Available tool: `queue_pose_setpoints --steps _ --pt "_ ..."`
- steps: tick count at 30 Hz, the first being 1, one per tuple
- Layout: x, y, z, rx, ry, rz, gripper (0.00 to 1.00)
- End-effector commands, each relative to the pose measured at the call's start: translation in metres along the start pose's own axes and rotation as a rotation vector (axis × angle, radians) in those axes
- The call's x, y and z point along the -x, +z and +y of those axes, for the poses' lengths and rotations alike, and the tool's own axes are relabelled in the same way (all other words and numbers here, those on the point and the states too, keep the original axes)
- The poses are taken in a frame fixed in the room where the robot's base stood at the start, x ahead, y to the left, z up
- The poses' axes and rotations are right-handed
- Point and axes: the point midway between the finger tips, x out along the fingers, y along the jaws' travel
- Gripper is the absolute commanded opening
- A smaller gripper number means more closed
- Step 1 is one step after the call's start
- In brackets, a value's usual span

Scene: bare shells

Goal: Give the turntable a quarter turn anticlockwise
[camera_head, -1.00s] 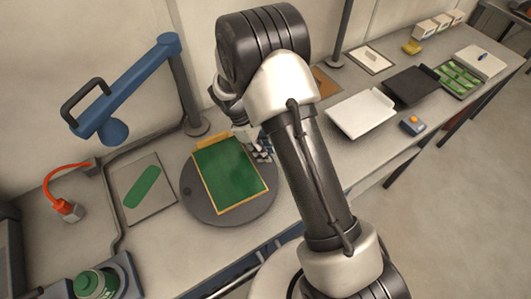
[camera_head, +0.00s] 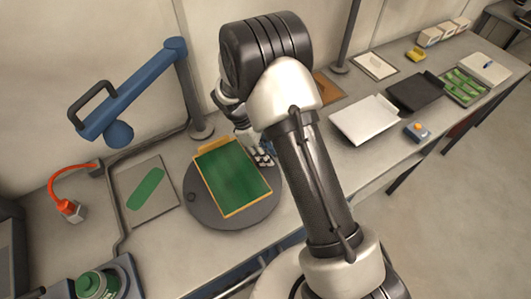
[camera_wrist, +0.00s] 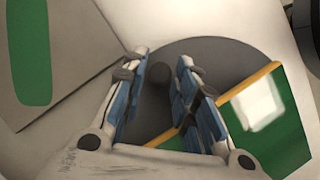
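The turntable (camera_head: 238,222) is a dark grey disc on the bench, with a small dark knob (camera_head: 191,197) near its left rim. A green board with an orange-yellow border (camera_head: 232,178) lies on it. In the wrist view the turntable (camera_wrist: 215,52) fills the middle, and the board (camera_wrist: 285,135) is at right. My gripper (camera_head: 263,157) appears by the board's upper right edge in the head view, partly hidden by my arm. In the wrist view my gripper (camera_wrist: 158,90) is open, and the knob (camera_wrist: 158,76) shows in the gap between its fingers, apparently beyond them. I see no contact.
A grey mat with a green patch (camera_head: 147,190) lies left of the turntable. A blue jointed arm on a post (camera_head: 135,90) stands behind. A red-orange hose (camera_head: 55,185) is at far left. White and dark trays (camera_head: 365,118) lie to the right.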

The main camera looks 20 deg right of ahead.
Motion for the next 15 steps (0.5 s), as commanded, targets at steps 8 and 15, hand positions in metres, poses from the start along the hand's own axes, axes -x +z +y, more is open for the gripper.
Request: queue_pose_setpoints --steps 8,15 --pt "0.0 0.0001 -0.0001 0.0 0.0 0.0 0.41" --pt "0.0026 -0.0001 0.0003 -0.001 0.001 0.001 0.41"
